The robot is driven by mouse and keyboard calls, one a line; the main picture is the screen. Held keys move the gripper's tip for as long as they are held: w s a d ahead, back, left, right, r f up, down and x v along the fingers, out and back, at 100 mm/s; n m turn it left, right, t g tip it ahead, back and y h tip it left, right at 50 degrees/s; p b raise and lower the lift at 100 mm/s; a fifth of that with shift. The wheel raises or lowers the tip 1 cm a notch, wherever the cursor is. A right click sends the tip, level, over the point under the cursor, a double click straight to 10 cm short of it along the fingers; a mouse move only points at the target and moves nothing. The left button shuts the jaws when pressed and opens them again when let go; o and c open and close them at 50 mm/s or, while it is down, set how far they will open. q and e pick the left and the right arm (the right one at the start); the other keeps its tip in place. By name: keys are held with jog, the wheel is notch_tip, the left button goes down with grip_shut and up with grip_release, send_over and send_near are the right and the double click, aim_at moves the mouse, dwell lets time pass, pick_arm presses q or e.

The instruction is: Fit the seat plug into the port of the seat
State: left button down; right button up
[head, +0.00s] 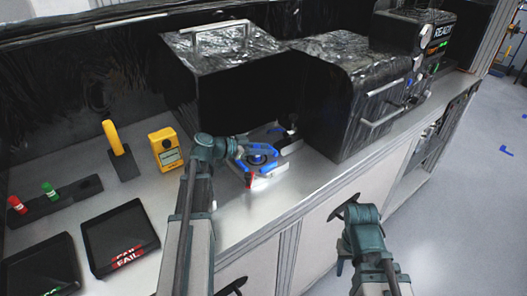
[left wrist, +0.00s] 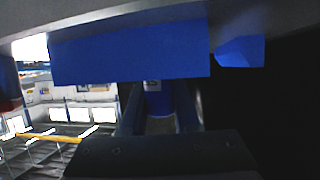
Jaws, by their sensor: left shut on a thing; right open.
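My left gripper (head: 243,155) is low over the counter, at the near side of a blue and pale fixture (head: 264,158) that looks like the seat. A wide blue block (left wrist: 130,52), likely part of the seat, fills the top of that view under a grey edge. The port cannot be made out. My right gripper (head: 345,207) is open and empty, in front of the cabinet face.
Black-wrapped boxes (head: 350,85) stand behind and right of the fixture. A yellow meter (head: 166,148), a yellow-handled tool (head: 115,138) and a dark FAIL tray (head: 120,237) lie left. A small red part (head: 250,181) shows beside the fixture. Open floor is at right.

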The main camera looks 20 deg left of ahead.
pick_arm(q)
jog(key=shift+f, duration=0.15)
jog(key=c, duration=1.1)
grip_release()
jog(key=shift+f, duration=0.1)
jog(key=o, duration=0.5)
jog(key=shift+c, duration=0.2)
jog(key=shift+r, duration=0.25)
jog(key=p+v, duration=0.4)
jog(key=v, duration=0.7)
jog(key=shift+s+a+r+p, duration=0.15)
jog(key=shift+s+a+p, duration=0.15)
jog(key=shift+s, duration=0.05)
